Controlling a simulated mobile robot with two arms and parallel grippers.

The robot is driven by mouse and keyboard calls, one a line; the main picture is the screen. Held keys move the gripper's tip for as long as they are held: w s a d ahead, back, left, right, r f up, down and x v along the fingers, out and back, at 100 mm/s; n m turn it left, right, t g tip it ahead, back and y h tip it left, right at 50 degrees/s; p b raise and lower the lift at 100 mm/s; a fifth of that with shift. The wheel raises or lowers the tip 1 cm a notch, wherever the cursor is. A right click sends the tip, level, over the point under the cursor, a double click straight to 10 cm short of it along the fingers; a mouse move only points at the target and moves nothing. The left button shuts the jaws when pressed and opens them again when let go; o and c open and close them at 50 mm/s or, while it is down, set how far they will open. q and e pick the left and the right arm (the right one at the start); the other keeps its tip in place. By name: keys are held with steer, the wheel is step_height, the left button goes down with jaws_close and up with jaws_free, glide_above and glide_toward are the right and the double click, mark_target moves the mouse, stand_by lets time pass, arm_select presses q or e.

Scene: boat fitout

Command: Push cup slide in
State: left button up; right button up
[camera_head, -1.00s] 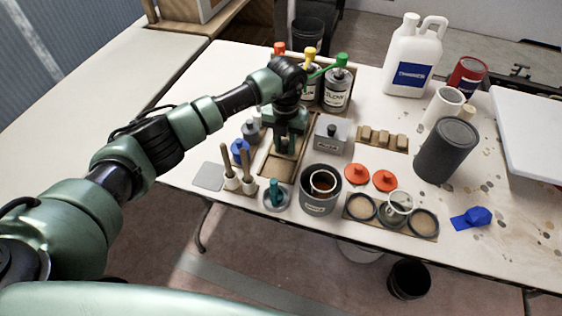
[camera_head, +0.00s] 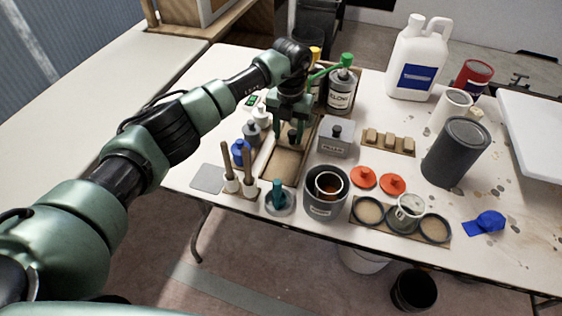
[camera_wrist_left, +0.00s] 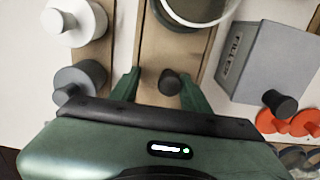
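A wooden slide board (camera_head: 284,168) lies in a narrow wooden tray on the table, left of the grey box. My left gripper (camera_head: 290,140) is above the far part of this board, fingers pointing down. In the left wrist view its two green fingers (camera_wrist_left: 162,76) are apart on either side of a small dark knob (camera_wrist_left: 170,84), with a gap on each side. The knob also shows between the fingers in the head view (camera_head: 292,135). A round cup-like vessel (camera_wrist_left: 196,8) stands past the knob on the wood, cut off by the picture edge. My right gripper is out of view.
The grey box (camera_head: 334,140) stands close on the right. Small capped bottles (camera_head: 262,116) stand close on the left. A can with a green top (camera_head: 341,88) is behind. A dark pot (camera_head: 325,205) and wooden-handled tools (camera_head: 230,178) stand at the front.

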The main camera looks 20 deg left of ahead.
arm_select(q)
steer(key=o, duration=0.8)
steer(key=shift+s+f, duration=0.15)
steer(key=shift+f, duration=0.45)
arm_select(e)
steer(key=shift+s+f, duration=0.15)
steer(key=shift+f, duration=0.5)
arm_select(q)
steer(key=shift+d, duration=0.1)
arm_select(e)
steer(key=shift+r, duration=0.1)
arm_select(q)
steer(key=shift+d+r+p, duration=0.2)
steer(key=shift+r+p, duration=0.5)
steer(key=shift+r, duration=0.25)
steer(key=shift+d+r+p, duration=0.2)
steer(key=shift+r+p, duration=0.5)
steer(key=shift+r, duration=0.25)
steer(key=shift+w+d+r+p, duration=0.15)
steer(key=shift+w+r+p, duration=0.1)
steer(key=shift+r+p, duration=0.85)
steer(key=shift+r, duration=0.45)
steer(key=shift+s+r, duration=0.1)
steer(key=shift+r, duration=0.2)
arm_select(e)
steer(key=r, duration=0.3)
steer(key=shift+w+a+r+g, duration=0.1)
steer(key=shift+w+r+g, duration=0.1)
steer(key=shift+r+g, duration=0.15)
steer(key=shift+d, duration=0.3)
